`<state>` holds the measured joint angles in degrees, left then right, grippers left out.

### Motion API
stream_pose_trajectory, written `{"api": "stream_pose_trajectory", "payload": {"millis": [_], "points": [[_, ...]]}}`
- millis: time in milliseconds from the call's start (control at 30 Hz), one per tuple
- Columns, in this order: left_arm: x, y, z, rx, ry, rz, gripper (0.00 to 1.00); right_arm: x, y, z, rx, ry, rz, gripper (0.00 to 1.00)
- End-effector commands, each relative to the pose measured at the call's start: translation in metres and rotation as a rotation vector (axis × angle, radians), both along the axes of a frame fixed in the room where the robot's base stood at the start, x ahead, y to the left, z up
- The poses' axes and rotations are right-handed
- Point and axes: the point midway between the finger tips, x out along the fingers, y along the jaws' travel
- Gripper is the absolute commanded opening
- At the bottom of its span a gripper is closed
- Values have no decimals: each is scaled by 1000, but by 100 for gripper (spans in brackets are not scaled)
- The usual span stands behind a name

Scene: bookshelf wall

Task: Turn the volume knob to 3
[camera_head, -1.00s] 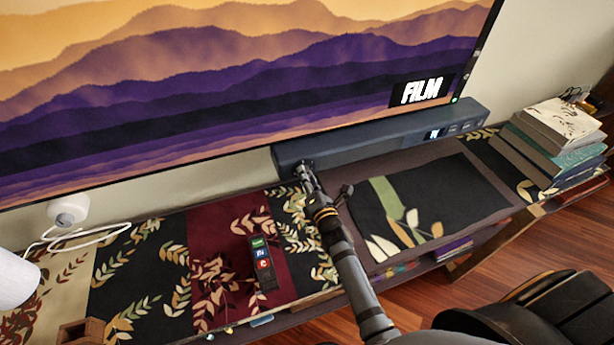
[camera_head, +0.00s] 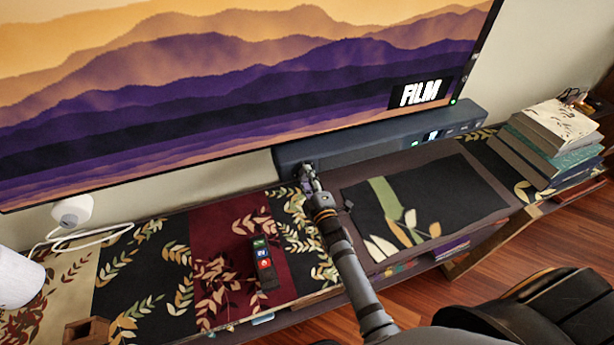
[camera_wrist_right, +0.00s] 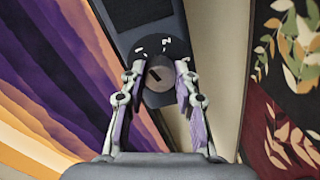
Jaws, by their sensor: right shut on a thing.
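The volume knob (camera_wrist_right: 160,84) is a round grey knob with a dark pointer mark, on the end of the dark soundbar (camera_head: 375,140). Short white marks show on the dark dial plate (camera_wrist_right: 160,46) around it; any numbers are too small to read. My right gripper (camera_wrist_right: 156,76) is shut on the knob, one fingertip on each side of it. In the head view the same gripper (camera_head: 309,178) reaches the soundbar's left end and mostly hides the knob. The soundbar's front shows a small lit display (camera_head: 432,135) and a green light. My left gripper is not in view.
The TV (camera_head: 220,90) stands right behind the soundbar. On the bench lie a dark remote (camera_head: 263,262), a patterned runner (camera_head: 145,265) and a dark cloth with leaves (camera_head: 465,195). A stack of books (camera_head: 550,145) stands at the right, a white camera-like device (camera_head: 72,210) at the left.

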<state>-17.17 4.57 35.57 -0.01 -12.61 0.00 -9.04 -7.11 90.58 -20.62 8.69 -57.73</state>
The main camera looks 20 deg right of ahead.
Motion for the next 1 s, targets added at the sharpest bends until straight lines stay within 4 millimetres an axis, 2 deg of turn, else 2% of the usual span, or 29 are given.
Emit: {"api": "stream_pose_trajectory", "payload": {"millis": [1000], "points": [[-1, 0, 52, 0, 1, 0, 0, 0, 0, 3, 961, 33, 0, 0]]}}
